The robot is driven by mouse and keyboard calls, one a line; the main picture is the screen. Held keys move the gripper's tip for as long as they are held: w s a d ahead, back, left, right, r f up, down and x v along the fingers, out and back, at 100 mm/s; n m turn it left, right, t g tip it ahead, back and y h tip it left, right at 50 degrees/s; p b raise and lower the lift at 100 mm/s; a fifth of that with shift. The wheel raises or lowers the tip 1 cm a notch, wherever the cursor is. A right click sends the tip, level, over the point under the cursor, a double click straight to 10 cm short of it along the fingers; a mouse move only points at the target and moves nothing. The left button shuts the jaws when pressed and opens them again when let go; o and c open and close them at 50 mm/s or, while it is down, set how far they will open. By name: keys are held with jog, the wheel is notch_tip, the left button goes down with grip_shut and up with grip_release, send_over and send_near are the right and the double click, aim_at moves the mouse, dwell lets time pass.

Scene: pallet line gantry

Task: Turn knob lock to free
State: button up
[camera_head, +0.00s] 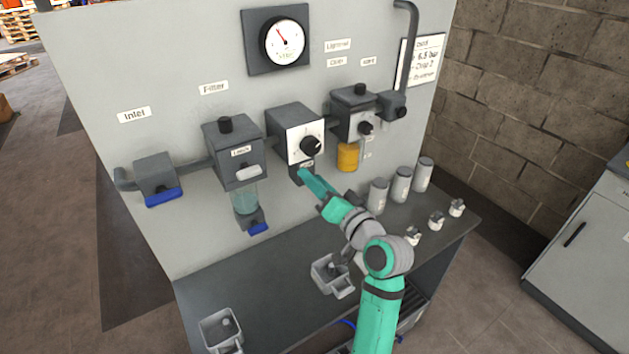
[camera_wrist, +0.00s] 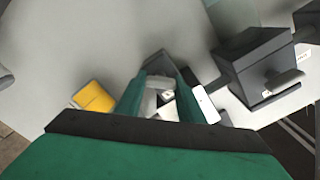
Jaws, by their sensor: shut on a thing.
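The regulator box (camera_head: 293,122) is on the grey panel, with a white dial face and a black knob (camera_head: 312,146). Below it is a small dark block with a pale label (camera_head: 307,164). My gripper (camera_head: 306,174) reaches up to this block from below right. In the wrist view, the gripper fingers (camera_wrist: 160,98) close around a light grey piece (camera_wrist: 158,82), which I take to be the knob lock. A white label lies beside it. The fingers hide much of the lock, and I cannot read its setting.
The filter (camera_head: 232,150) with a grey lever is left of the regulator; the lubricator with its orange bowl (camera_head: 347,158) is close on the right. A gauge (camera_head: 284,41) is above. Grey bins (camera_head: 331,275), canisters (camera_head: 401,186) and small fittings stand on the dark bench.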

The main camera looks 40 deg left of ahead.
jog(key=m, duration=0.4)
jog(key=shift+w+f+m, duration=0.1)
jog(key=shift+f+m, duration=0.05)
jog(key=shift+m, duration=0.15)
jog(key=shift+f+m, duration=0.15)
jog(key=shift+m, duration=2.15)
jog(key=o, duration=1.1)
jog(key=shift+c, duration=0.2)
jog(key=shift+d, duration=0.15)
jog(key=v, duration=1)
jog(key=shift+s+d, duration=0.2)
jog(key=shift+d, duration=0.05)
